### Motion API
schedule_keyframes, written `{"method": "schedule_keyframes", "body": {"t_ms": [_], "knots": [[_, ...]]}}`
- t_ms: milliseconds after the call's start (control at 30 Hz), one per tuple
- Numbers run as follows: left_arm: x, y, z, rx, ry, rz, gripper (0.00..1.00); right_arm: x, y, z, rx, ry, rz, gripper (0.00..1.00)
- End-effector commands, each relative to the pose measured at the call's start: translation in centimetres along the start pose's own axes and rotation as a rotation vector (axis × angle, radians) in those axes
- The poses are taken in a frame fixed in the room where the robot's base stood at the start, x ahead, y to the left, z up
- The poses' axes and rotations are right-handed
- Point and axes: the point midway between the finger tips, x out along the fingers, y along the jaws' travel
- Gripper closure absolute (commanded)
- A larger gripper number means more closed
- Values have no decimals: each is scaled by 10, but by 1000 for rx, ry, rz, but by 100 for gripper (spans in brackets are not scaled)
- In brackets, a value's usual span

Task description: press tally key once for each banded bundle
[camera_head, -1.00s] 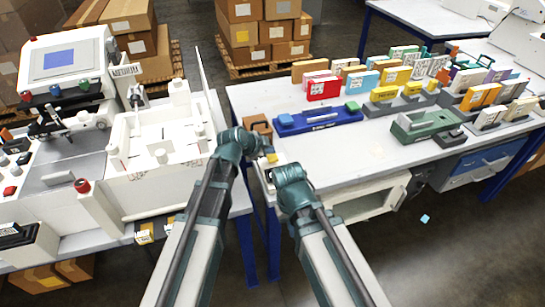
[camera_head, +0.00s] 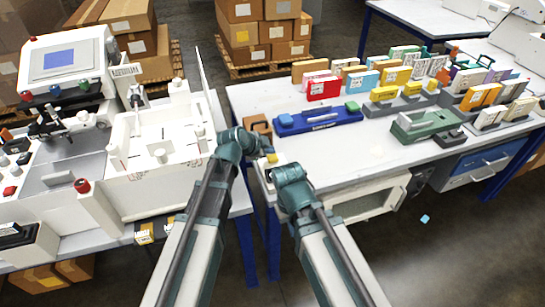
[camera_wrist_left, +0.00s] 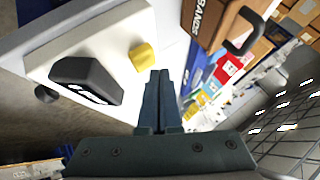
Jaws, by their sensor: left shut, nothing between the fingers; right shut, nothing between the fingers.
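The tally device is a pale box (camera_wrist_left: 90,35) with a black display housing (camera_wrist_left: 87,80) and a yellow key (camera_wrist_left: 143,57); in the head view the yellow key (camera_head: 271,158) shows at the table's left front corner. My left gripper (camera_wrist_left: 158,72) is shut and empty, its tips close to the key; I cannot tell whether they touch it. My right gripper (camera_head: 277,172) is just below and right of the key in the head view, its fingers mostly hidden. Upright bundles, such as a red one (camera_head: 322,90) and an orange one (camera_head: 481,97), stand on the right table; their bands are too small to make out.
A brown box lettered "BANDS" (camera_wrist_left: 213,20) stands beside the tally device. A blue tray (camera_head: 318,119) and a green device (camera_head: 425,124) are on the right table (camera_head: 350,155). A white plotter machine (camera_head: 160,135) fills the left table. A floor gap separates the tables.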

Motion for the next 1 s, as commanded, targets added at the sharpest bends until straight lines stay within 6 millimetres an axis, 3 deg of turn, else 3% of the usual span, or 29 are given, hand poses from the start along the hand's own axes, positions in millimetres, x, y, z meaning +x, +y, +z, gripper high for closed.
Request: {"method": "schedule_keyframes", "body": {"t_ms": [1000], "knots": [[8, 6, 6, 0, 0, 0, 100, 12, -1, -1, 0, 0, 0, 100]]}}
